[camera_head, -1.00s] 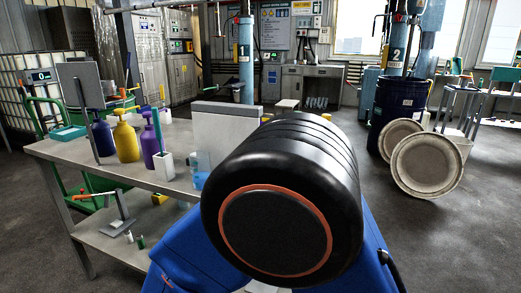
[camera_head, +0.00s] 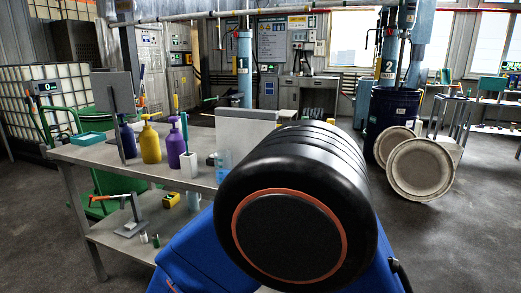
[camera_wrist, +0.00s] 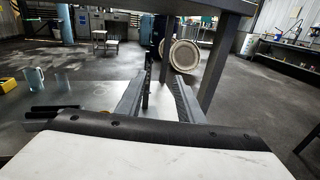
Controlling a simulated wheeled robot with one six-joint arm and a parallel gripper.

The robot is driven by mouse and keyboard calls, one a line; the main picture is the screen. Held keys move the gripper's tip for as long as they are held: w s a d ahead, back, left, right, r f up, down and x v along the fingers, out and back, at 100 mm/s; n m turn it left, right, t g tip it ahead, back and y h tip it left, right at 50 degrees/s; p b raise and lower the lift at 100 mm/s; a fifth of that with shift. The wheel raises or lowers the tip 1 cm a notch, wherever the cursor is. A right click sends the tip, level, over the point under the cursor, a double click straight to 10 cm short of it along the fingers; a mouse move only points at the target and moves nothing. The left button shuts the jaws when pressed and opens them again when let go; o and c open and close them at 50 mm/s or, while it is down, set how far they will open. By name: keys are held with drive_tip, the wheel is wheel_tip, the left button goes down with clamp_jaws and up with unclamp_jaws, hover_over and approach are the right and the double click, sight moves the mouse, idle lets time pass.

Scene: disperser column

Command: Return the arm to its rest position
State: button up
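My gripper (camera_wrist: 158,82) shows in the wrist view, its two grey fingers apart with a gap between them. I see nothing held in the gap. A thin dark upright post shows between the fingers. In the head view my arm's black rounded link with an orange ring fills the lower middle and hides the gripper. A grey table edge (camera_wrist: 205,5) crosses the top of the wrist view, with a dark leg (camera_wrist: 216,62) right of the fingers.
The workbench (camera_head: 85,155) at left holds a yellow pump bottle (camera_head: 150,146), a purple one (camera_head: 175,150) and a white panel (camera_head: 243,130). A blue barrel (camera_head: 388,115) and round discs (camera_head: 421,169) stand at right. The floor at right is open.

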drive_tip(key=s+d+r+m+g, duration=0.15)
drive_tip(key=d+m+g, duration=0.45)
drive_tip(key=d, duration=0.8)
drive_tip(key=d+r+m+g, duration=0.2)
drive_tip(key=d+m+g, duration=0.35)
drive_tip(key=d, duration=0.75)
drive_tip(key=s+d+r+m+t+y, duration=0.1)
drive_tip(key=s+d+m+y, duration=0.4)
drive_tip(key=s+m, duration=0.2)
drive_tip(key=s+d+r+m+y, duration=0.2)
drive_tip(key=s+d+m+y, duration=0.2)
drive_tip(key=s+m, duration=0.3)
drive_tip(key=d+m, duration=0.1)
drive_tip(key=m, duration=0.2)
drive_tip(key=shift+s+r+t+y, duration=0.15)
drive_tip(key=shift+r+t+y, duration=0.15)
drive_tip(key=shift+t+y, duration=0.1)
